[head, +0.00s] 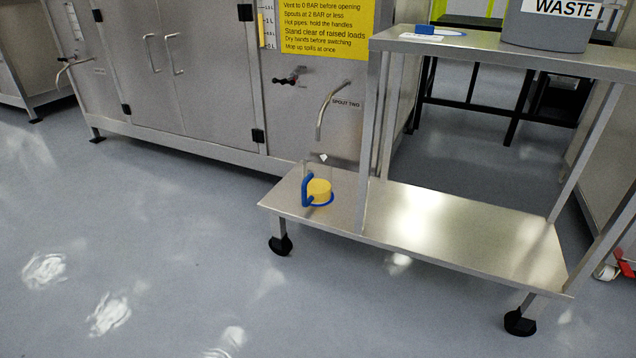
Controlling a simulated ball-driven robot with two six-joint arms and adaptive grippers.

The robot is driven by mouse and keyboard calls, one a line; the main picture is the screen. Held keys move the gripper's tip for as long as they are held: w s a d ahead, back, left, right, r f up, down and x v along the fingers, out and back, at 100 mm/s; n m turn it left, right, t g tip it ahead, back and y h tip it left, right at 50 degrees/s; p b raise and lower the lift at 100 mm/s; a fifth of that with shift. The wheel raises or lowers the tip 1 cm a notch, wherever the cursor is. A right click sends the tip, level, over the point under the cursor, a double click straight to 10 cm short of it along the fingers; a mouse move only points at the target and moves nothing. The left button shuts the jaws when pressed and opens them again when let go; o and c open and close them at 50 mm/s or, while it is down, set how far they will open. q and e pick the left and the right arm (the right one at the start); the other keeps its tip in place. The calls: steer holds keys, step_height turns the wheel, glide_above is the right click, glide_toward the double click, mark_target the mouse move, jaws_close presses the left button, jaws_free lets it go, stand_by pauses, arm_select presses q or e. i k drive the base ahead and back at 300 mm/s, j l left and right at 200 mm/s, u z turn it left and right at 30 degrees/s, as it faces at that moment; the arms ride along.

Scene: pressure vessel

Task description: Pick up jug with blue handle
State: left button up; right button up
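The jug with the blue handle (307,190) stands upright at the left end of the cart's lower shelf (420,223). Its body looks clear, with a yellow content or block low inside and a blue ring at its base. The handle is on the jug's left side. The jug is below the curved spout labelled "SPOUT TWO" (325,108), apart from it. Neither of my grippers shows in the head view.
The cart's upper shelf (480,50) holds a grey waste bin (545,30) and a small blue-and-white item (437,30). A cart post (370,150) rises right of the jug. Steel cabinets (190,70) stand behind. The floor (150,230) at left is open, with several whitish patches.

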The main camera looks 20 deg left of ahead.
mark_target(316, 188)
steer(key=i+j+u, duration=0.25)
steer(key=u, duration=0.2)
steer(key=i+u, duration=0.95)
steer(key=k, duration=0.05)
